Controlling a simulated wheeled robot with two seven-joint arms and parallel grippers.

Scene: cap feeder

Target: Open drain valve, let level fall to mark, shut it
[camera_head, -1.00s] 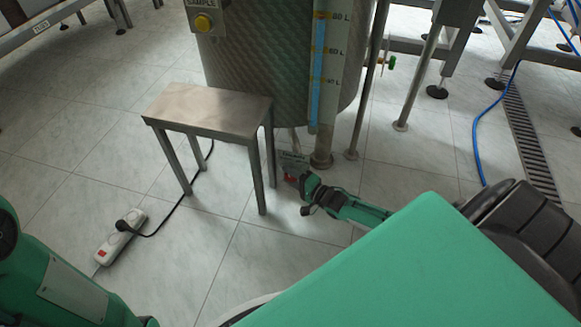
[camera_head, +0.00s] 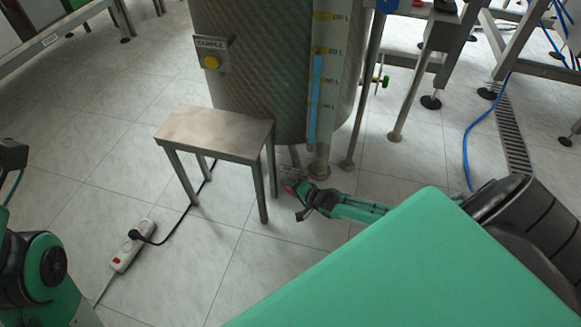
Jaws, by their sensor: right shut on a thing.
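The steel tank (camera_head: 255,75) stands at the top centre on short legs. Its sight gauge (camera_head: 319,80) has orange marks, and the blue liquid column reaches about the second mark from the top in view. The drain valve is low under the tank, beside a leg. Only a small red part, apparently its handle (camera_head: 290,190), shows at my fingertips. My right gripper (camera_head: 294,187) is shut on this handle; its fingers and the valve body are small and partly hidden. My left arm shows at the left edge, but its gripper is out of view.
A steel stool (camera_head: 215,132) stands just left of the valve. A power strip (camera_head: 132,247) with a black cable lies on the floor. A yellow sample button (camera_head: 212,62) is on the tank. A blue hose (camera_head: 467,150) and floor drain (camera_head: 511,135) are at right.

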